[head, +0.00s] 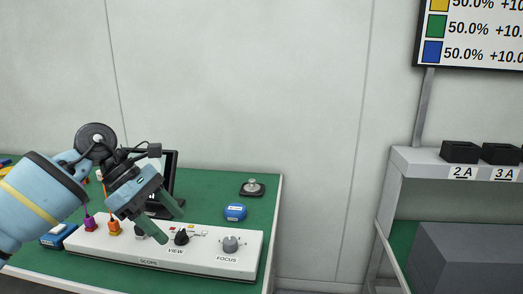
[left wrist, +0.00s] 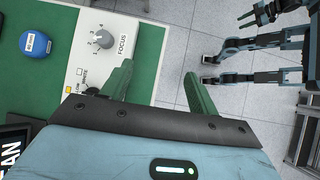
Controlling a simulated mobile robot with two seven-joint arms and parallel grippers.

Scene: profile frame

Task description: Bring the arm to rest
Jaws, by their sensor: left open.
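My left arm (head: 40,200) comes in from the left in the head view. Its gripper (head: 172,226) has green fingers spread apart with nothing between them. It appears above the white console (head: 205,243), near the black VIEW knob (head: 181,237). In the left wrist view the open fingers (left wrist: 158,72) show beside the console's FOCUS end, with grey floor visible beyond the bench edge. The grey FOCUS knob (head: 231,244) stands to the right of the gripper in the head view.
A shelf (head: 400,160) with black bins (head: 460,151) stands right, beyond a gap.

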